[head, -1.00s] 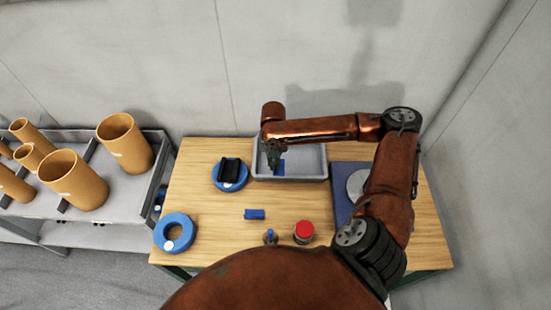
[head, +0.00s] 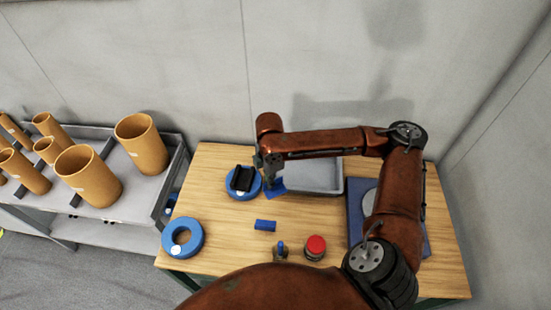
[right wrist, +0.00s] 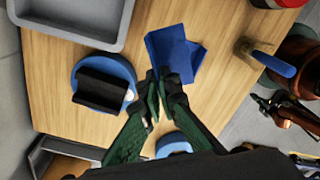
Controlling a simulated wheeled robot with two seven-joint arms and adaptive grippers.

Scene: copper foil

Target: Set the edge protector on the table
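The blue, angled edge protector (head: 276,187) is at the tips of my right gripper (head: 268,172), left of the grey tray. In the right wrist view the edge protector (right wrist: 170,47) shows as a folded blue piece. The fingers of my right gripper (right wrist: 164,84) are closed on its near end. I cannot tell from these views how high it is above the wooden table (head: 215,215).
The grey tray (head: 325,190) stands at the back. A blue ring (head: 232,191) carries a black piece (head: 243,179). Another blue ring (head: 166,238), a small blue block (head: 265,225), a blue-handled tool (head: 281,247) and a red-lidded jar (head: 316,245) stand nearby. Bare wood shows front-left.

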